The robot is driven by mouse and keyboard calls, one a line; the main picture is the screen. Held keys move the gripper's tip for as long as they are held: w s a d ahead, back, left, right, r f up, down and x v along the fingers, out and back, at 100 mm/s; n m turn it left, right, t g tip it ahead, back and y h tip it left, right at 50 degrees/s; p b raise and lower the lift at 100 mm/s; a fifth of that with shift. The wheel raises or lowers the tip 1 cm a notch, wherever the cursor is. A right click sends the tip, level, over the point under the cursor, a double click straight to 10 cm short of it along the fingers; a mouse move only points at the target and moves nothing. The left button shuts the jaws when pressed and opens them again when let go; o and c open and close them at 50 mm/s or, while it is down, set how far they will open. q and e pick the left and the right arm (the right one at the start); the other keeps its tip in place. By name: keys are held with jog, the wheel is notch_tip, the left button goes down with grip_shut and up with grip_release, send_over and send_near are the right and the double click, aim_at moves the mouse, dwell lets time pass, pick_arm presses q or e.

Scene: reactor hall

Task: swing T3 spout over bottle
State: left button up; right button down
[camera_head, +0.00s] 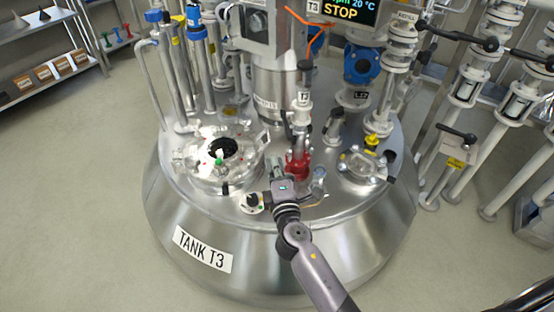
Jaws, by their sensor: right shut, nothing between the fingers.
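Tank T3 (270,262) is a broad steel vessel with its name on a white label. My right gripper (274,164) is over the front of the tank's lid, its arm coming in from the lower right. Its fingers are shut and look empty. A red fitting (299,164) stands just right of the fingers; I cannot tell whether they touch. I cannot make out for sure which part is the spout, nor a bottle. My left gripper is not in view.
A round port (200,160) with a dark opening is at the lid's left, a clamped round cover (362,167) at its right. Pipes and valves (470,90) crowd the right. Shelves (40,75) stand far left; the floor (70,190) there is clear. A display (345,12) reads STOP.

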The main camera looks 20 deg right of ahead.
aim_at(294, 142)
jog(key=w, duration=0.9)
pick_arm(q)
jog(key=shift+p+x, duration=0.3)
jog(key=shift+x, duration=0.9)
pick_arm(e)
jog(key=d, duration=0.1)
jog(key=s+d, duration=0.1)
jog(key=d, duration=0.1)
jog(key=s+d, duration=0.1)
jog(key=shift+d, duration=0.3)
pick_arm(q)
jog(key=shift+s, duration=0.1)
pick_arm(e)
jog(key=shift+d, duration=0.1)
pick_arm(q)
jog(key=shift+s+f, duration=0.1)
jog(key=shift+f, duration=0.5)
pick_arm(e)
jog(key=shift+s+d+n+y, duration=0.15)
jog(key=shift+s+n+y, duration=0.2)
jog(key=shift+y, duration=0.35)
jog(key=shift+d+n, duration=0.1)
jog(key=shift+n, duration=0.15)
